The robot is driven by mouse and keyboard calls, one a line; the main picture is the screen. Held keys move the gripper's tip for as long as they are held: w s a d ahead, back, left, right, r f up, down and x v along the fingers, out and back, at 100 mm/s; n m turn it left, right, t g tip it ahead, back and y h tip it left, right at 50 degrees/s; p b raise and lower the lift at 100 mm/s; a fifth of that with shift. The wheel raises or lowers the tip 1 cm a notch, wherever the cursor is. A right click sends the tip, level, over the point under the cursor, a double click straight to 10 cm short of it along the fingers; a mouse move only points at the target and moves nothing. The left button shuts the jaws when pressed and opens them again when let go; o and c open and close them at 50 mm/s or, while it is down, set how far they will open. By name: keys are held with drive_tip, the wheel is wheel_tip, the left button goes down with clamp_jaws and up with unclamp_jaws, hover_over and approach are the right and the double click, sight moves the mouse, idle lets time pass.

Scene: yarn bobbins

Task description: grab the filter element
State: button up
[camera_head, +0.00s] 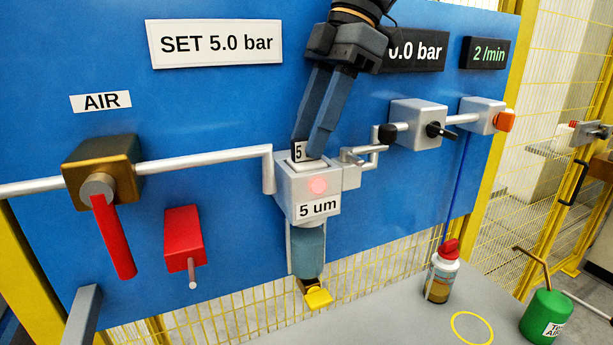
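The filter housing (307,182) is a grey block labelled "5 um" with a pink-red round light on its front. A blue-grey bowl (308,250) hangs below it. A small piece marked "5" (298,152), which may be the filter element, shows at the top opening of the housing. My gripper (308,148) points down from above, with its two blue-grey fingertips at that opening, right by the marked piece. The fingers hide part of it. I cannot tell whether they touch or grip it.
A brass-coloured valve (102,172) with a red handle and a red box (184,238) are on the blue panel at left. Pipes and a regulator block (418,122) are at right. A red-capped can (442,272) and green oil can (546,317) stand on the grey table.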

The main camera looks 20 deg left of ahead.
clamp_jaws()
drive_tip(key=shift+r, duration=0.15)
